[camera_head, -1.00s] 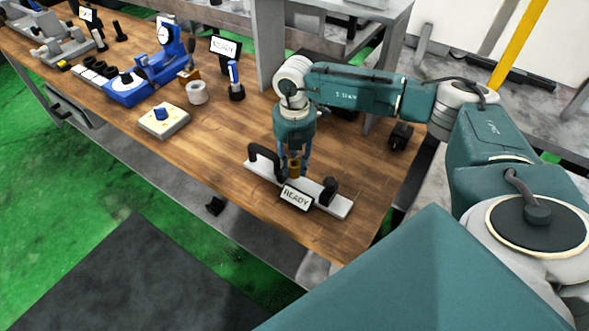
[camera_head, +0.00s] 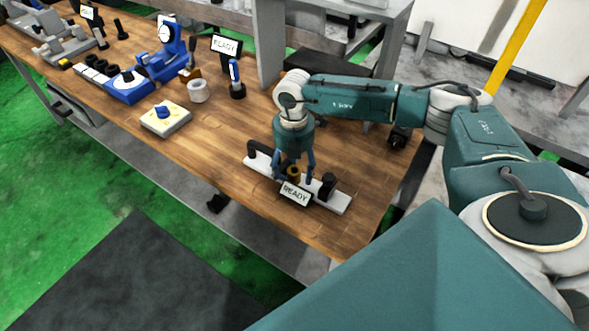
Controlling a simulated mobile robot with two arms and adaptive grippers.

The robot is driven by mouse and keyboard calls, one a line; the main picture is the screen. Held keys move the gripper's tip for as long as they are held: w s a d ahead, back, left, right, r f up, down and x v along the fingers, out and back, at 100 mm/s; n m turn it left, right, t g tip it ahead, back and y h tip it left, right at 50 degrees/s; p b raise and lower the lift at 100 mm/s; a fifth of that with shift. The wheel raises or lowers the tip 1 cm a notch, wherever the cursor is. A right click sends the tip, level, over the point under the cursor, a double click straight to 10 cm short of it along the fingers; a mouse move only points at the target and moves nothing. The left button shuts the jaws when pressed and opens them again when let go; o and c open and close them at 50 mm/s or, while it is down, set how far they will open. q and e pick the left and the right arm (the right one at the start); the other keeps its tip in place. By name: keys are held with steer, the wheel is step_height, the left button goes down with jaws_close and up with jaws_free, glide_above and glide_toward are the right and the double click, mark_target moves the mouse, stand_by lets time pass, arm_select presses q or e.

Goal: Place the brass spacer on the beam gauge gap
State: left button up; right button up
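The brass spacer (camera_head: 293,171) sits low over the middle of the beam gauge (camera_head: 335,204), between its two black posts. The gauge is a light grey bar near the table's front right edge, with a small READY sign (camera_head: 295,194) in front. The sign hides the spacer's foot, so I cannot tell exactly how it rests in the gap. My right gripper (camera_head: 295,173) points down over the gauge. Its blue fingers stand apart on either side of the spacer, with space showing between. My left gripper is out of view.
A pale block with a blue knob (camera_head: 165,117), a white ring (camera_head: 198,92) and a blue dial-gauge stand (camera_head: 163,62) stand to the left. A second READY display (camera_head: 225,45) is behind them. The wooden table (camera_head: 225,155) is clear left of the gauge.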

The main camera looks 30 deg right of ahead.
steer(key=shift+d+f, duration=0.15)
steer(key=shift+d, duration=0.05)
steer(key=shift+r, duration=0.2)
step_height(320, 180, up, 12)
steer(key=b, duration=0.3)
steer(key=shift+f, duration=0.15)
